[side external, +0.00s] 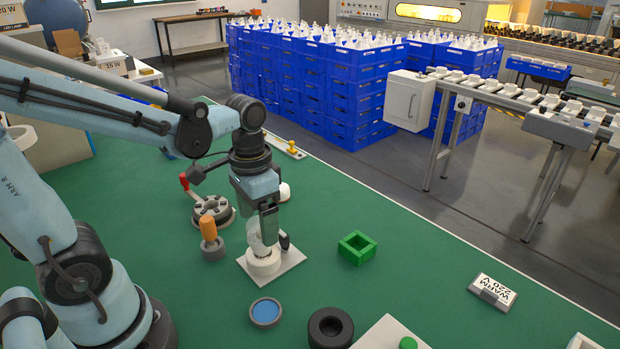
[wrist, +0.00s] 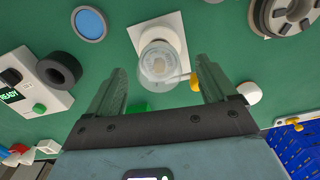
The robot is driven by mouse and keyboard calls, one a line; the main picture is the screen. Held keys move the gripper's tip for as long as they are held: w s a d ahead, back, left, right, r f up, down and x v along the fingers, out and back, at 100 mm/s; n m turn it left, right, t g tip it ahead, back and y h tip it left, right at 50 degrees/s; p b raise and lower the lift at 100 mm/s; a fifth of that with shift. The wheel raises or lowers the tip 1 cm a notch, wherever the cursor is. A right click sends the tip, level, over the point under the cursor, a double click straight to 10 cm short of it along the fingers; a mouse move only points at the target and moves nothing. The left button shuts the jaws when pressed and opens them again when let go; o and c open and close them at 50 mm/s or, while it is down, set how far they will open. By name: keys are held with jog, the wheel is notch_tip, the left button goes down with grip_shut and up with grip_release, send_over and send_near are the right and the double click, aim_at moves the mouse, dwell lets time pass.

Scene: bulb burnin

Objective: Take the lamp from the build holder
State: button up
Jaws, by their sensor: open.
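The lamp (side external: 255,239) is a clear glass bulb with a pale base. It stands upright in the build holder (side external: 263,264), a white round socket on a square white plate. My gripper (side external: 269,232) points down over the lamp and partly hides it in the side view. In the wrist view the bulb (wrist: 160,66) lies between the two fingers of my open gripper (wrist: 163,72), with a gap to each finger. The holder's white plate (wrist: 170,22) shows behind it.
An orange-handled tool (side external: 208,229) in a grey cup and a round fixture with a red lever (side external: 212,208) stand left of the holder. A blue-centred disc (side external: 265,312), black ring (side external: 330,328) and green square box (side external: 357,248) lie nearby.

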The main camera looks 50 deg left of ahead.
aim_at(262, 248)
jog(key=shift+w+d+f, duration=0.1)
jog(key=shift+w+f, duration=0.1)
jog(key=shift+f, duration=2.4)
jog(key=shift+c, duration=0.3)
jog(key=c, duration=1.3)
jog(key=shift+r, duration=0.15)
